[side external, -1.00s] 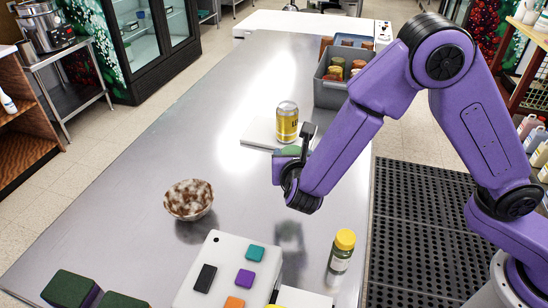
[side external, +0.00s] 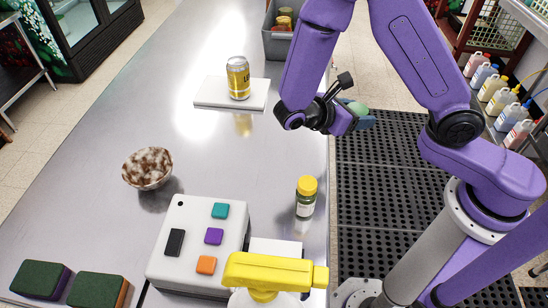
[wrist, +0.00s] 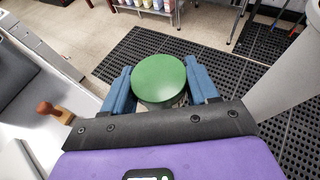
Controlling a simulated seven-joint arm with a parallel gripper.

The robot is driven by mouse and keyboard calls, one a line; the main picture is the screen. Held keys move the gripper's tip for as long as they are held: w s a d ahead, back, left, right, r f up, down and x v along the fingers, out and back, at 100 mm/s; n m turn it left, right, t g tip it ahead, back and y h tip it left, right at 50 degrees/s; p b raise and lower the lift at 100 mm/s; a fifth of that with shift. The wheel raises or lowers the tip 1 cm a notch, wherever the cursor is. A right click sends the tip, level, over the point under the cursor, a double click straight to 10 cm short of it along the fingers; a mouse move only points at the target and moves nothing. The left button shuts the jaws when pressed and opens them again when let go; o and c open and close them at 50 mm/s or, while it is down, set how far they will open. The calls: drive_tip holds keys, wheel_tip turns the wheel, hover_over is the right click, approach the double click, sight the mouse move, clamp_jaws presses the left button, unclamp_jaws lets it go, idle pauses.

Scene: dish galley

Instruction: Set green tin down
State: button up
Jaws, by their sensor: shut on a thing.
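The green tin shows its round green top (wrist: 159,78) in the wrist view, between the two blue fingers of my gripper (wrist: 162,88). My gripper is shut on it. In the side view my gripper (side external: 361,118) is right of the steel table's right edge, with the black floor mat behind it. Only a small green part of the tin (side external: 354,106) shows there. The tin's sides and underside are mostly hidden, and its height is hard to tell.
On the steel table (side external: 120,225) are a yellow can (side external: 238,78) on a white board (side external: 207,94), a speckled bowl (side external: 147,168), a white button box (side external: 186,252), a yellow-capped jar (side external: 306,198), sponges (side external: 98,290) and a yellow spray head (side external: 270,271). A grey bin (side external: 274,42) stands behind.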

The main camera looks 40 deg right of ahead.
drive_tip(key=s+d+m+g+y, duration=0.1)
drive_tip(key=s+m+g+y, duration=0.2)
drive_tip(key=s+m+g, duration=0.4)
drive_tip(key=s+a+m+g+y, duration=0.4)
drive_tip(key=s+m+g+y, duration=0.1)
drive_tip(key=m+y, duration=0.35)
drive_tip(key=m+t+y, duration=0.9)
drive_tip(key=m+y, duration=0.6)
hover_over(274, 160)
wheel_tip(274, 160, down, 6)
drive_tip(key=shift+s+d, duration=0.15)
drive_tip(key=shift+w+f, duration=0.2)
drive_tip(key=shift+f, duration=0.1)
drive_tip(key=shift+f+h, duration=0.25)
drive_tip(key=shift+f, duration=1.25)
drive_tip(key=shift+f, duration=0.1)
